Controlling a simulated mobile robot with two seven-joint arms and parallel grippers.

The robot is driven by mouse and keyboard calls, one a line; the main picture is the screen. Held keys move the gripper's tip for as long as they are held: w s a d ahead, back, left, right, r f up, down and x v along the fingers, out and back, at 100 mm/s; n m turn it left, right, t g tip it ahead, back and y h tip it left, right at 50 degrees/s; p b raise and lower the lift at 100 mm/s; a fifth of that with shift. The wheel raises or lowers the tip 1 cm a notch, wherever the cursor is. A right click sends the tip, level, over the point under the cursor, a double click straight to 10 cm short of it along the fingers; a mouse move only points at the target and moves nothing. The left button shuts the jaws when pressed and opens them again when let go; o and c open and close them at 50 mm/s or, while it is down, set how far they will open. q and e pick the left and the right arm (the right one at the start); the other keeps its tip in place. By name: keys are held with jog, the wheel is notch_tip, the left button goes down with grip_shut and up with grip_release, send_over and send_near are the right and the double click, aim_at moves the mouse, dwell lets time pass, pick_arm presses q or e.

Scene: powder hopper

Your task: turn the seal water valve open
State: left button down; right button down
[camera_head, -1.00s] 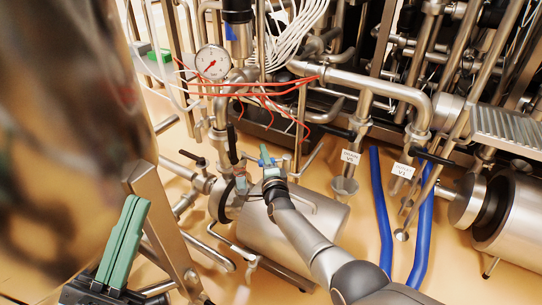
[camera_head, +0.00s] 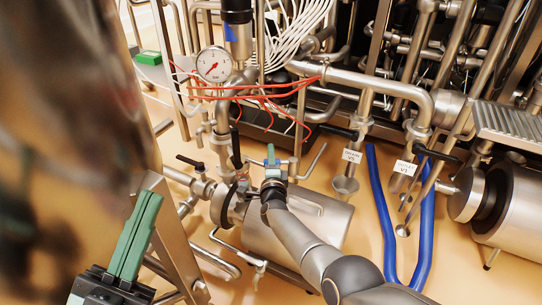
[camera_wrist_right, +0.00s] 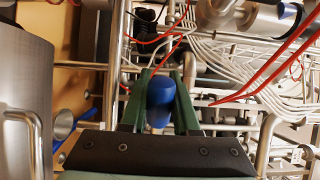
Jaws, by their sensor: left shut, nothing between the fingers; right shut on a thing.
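My right gripper (camera_head: 271,156) is in the middle of the head view, among the pipes just above the steel cylinder. Its green fingers are shut on a blue, rounded handle (camera_wrist_right: 160,95), seen between the fingers in the right wrist view (camera_wrist_right: 162,85). I take this handle for that of the seal water valve; the valve body and its label are hidden behind the gripper. My left gripper (camera_head: 137,235) is at the lower left, its green fingers shut together and empty, away from the valve.
A pressure gauge (camera_head: 214,64) and thin red lines (camera_head: 265,92) are above the right gripper. Black-handled valves (camera_head: 236,148) stand close on its left. The steel cylinder (camera_head: 300,222) lies below it. Blue hoses (camera_head: 383,210) run to the right. A large blurred surface blocks the left side.

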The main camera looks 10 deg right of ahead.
jog(key=shift+w+d+r, duration=0.15)
jog(key=shift+d, duration=0.1)
jog(key=c, duration=1)
grip_release()
jog(key=o, duration=0.3)
jog(key=shift+o, duration=0.2)
jog(key=shift+a, duration=0.1)
